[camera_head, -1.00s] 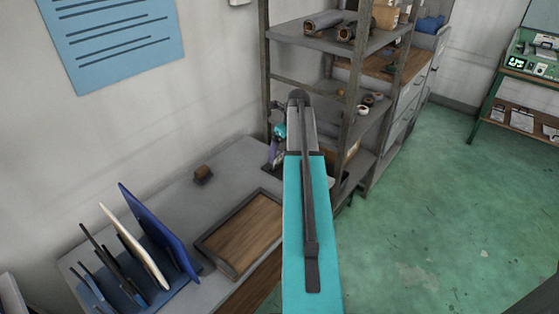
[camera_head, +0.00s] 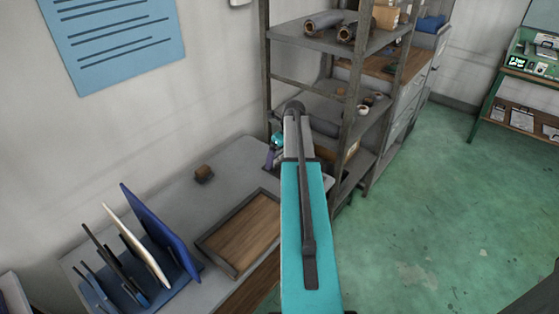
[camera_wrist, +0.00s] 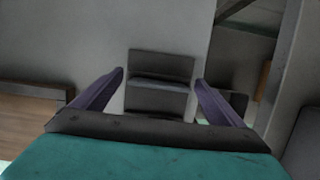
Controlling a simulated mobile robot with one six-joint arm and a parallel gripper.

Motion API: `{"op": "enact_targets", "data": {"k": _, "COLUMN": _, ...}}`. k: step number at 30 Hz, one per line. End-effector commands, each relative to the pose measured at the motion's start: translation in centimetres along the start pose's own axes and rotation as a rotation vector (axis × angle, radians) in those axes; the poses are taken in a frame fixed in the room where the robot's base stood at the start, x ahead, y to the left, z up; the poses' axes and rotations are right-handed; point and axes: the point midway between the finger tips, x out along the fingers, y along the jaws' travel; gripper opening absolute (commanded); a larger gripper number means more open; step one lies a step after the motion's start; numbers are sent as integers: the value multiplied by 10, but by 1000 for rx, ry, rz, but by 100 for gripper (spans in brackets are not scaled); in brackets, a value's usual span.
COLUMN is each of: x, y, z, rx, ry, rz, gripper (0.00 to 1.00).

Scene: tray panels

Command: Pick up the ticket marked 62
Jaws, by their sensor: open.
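I cannot make out a ticket or the number 62 in either view. In the wrist view a dark grey block-like holder (camera_wrist: 160,97) with a paler band across it stands on a light grey surface, between and beyond my fingers. My gripper (camera_wrist: 160,88) is open, with its two purple fingers apart on either side of the holder and nothing seen between them. In the head view my gripper (camera_head: 271,156) is low over the far right end of the grey bench (camera_head: 232,160), partly hidden by my teal arm. The holder is hidden there.
A wood-bottomed tray (camera_head: 205,246) and a blue rack (camera_head: 148,289) of upright panels are on the bench. A small brown block (camera_head: 203,174) lies near the wall. A metal shelf unit (camera_head: 350,120) stands close beside my arm.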

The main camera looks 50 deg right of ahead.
Motion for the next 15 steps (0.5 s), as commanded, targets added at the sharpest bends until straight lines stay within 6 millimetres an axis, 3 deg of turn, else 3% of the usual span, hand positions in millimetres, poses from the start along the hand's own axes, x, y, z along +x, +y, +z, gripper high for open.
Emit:
{"op": "enact_targets", "data": {"k": 3, "x": 0, "y": 0, "z": 0, "rx": 0, "ry": 0, "rz": 0, "gripper": 90}}
{"op": "enact_targets", "data": {"k": 11, "x": 0, "y": 0, "z": 0, "rx": 0, "ry": 0, "rz": 0, "gripper": 49}}
{"op": "enact_targets", "data": {"k": 15, "x": 0, "y": 0, "z": 0, "rx": 0, "ry": 0, "rz": 0, "gripper": 49}}
